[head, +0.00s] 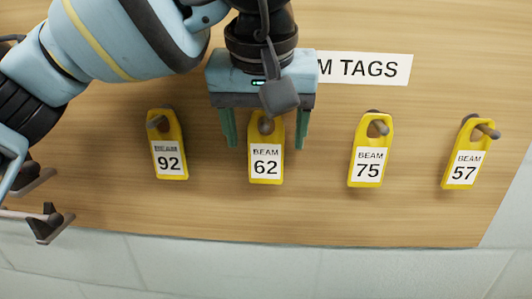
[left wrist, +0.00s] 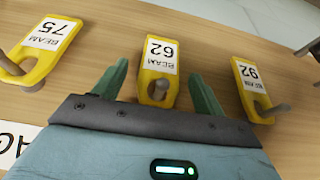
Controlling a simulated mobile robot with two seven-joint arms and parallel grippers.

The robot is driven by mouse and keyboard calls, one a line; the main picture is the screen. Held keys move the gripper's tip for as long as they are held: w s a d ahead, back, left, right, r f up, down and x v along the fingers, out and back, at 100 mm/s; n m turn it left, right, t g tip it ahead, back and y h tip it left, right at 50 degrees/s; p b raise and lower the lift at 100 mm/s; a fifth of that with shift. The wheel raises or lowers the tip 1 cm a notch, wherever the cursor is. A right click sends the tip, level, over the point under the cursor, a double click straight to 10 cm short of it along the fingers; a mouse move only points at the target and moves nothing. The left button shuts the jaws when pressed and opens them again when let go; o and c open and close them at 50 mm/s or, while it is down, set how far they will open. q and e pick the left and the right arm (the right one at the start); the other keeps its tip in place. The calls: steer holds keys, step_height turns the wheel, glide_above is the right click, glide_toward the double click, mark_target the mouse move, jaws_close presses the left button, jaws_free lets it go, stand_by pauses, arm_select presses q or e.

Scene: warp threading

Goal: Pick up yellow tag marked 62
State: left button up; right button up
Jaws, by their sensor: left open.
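The yellow tag marked 62 (head: 266,150) hangs on a peg on the wooden board in the head view, second from the left. My left gripper (head: 265,140) is open, with its two green fingers on either side of the tag's upper part. In the left wrist view the tag 62 (left wrist: 160,60) lies between the spread fingers of the left gripper (left wrist: 158,78), with a gap on each side. The gripper hides part of the peg and the tag's top in the head view. My right gripper is not clearly identifiable.
Yellow tag 92 (head: 168,150) hangs to the left, tags 75 (head: 368,150) and 57 (head: 468,155) to the right, each on a peg. A white sign (head: 375,68) reading "M TAGS" is partly covered by my arm. The board (head: 300,215) below the tags is clear.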

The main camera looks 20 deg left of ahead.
steer(key=shift+w, duration=0.15)
arm_select(q)
steer(key=shift+c, duration=0.4)
steer(key=c, duration=1)
arm_select(e)
steer(key=shift+s, duration=0.2)
steer(key=shift+r, duration=0.15)
arm_select(q)
steer(key=shift+r+p, duration=0.45)
steer(key=shift+r, duration=0.15)
steer(key=shift+r+p, duration=0.3)
steer(key=shift+r, duration=0.1)
steer(key=s+d+p, duration=0.1)
steer(key=s, duration=0.4)
steer(key=s+d+p, duration=0.2)
steer(key=s, duration=0.4)
steer(key=s+d+p, duration=0.1)
steer(key=s+d, duration=0.1)
steer(key=s, duration=0.4)
steer(key=shift+s+f, duration=0.15)
steer(key=shift+f, duration=0.15)
arm_select(e)
steer(key=w+r+t, duration=0.1)
steer(key=w+r, duration=0.4)
steer(key=r, duration=0.2)
steer(key=shift+d+r+t, duration=0.2)
steer(key=shift+d+t, duration=0.1)
steer(key=shift+d, duration=0.05)
